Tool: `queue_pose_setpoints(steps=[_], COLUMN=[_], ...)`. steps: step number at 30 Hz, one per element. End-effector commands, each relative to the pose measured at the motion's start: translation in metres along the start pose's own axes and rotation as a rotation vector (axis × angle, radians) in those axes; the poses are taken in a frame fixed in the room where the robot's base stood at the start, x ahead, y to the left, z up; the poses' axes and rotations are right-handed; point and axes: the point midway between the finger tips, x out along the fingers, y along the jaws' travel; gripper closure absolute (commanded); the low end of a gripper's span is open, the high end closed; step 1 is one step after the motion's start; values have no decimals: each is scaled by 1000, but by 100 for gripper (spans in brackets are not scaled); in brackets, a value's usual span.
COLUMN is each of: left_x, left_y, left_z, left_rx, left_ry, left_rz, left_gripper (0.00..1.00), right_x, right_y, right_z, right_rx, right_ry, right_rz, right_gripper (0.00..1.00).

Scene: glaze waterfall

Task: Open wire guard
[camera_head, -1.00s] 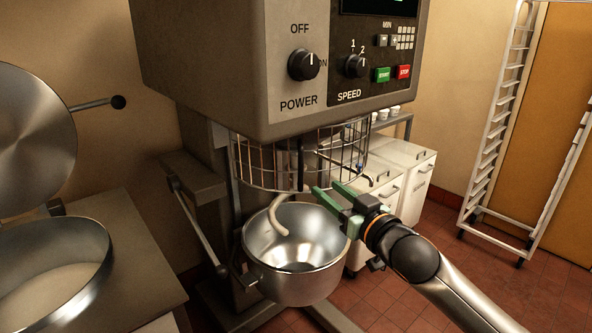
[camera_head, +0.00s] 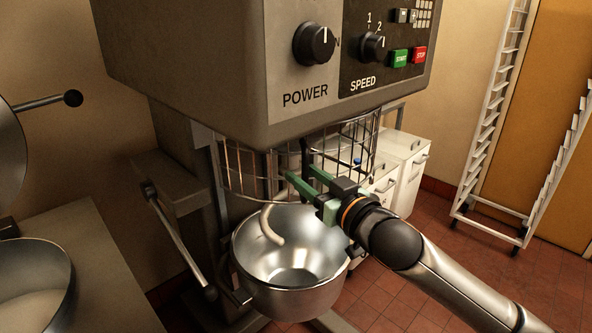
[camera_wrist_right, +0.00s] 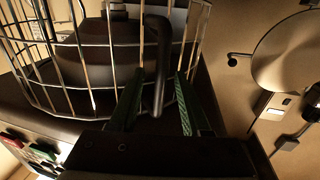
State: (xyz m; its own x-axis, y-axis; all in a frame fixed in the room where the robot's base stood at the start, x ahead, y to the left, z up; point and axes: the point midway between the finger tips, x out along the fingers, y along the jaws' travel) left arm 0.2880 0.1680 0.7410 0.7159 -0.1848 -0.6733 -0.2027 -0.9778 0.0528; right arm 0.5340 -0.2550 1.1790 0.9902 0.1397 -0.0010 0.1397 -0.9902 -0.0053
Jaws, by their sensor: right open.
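The wire guard (camera_head: 240,172) is a curved cage of metal bars below the mixer head (camera_head: 190,75), above the steel bowl (camera_head: 300,285). It also shows in the right wrist view (camera_wrist_right: 85,50). A dark upright handle (camera_wrist_right: 161,75) hangs at its front. My right gripper (camera_head: 304,178) is at the guard's lower front, open. In the right wrist view its two green fingers (camera_wrist_right: 156,105) stand on either side of the handle, with gaps visible; whether a finger touches it I cannot tell. My left gripper is not in view.
A curved dough hook (camera_head: 270,225) hangs into the bowl. A lever (camera_head: 180,240) stands left of the bowl. A counter (camera_head: 95,270) with a pan is at the left. White drawers (camera_head: 405,170) and a rack (camera_head: 490,120) stand at the right; red floor lies between.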

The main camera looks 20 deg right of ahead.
Motion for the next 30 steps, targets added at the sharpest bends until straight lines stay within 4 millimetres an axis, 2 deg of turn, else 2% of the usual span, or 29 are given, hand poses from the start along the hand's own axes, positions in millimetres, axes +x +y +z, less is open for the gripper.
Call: queue_pose_setpoints(steps=[13, 25, 30], left_x=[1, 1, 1], left_y=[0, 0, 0], left_z=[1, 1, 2], left_rx=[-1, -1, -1], left_ry=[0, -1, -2], left_rz=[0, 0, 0], left_gripper=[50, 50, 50], right_x=[-2, -2, -2], right_y=[-1, -1, -1], right_z=[0, 0, 0], right_rx=[0, 0, 0], right_ry=[-1, 0, 0], right_rz=[2, 2, 2], right_gripper=[54, 99, 100])
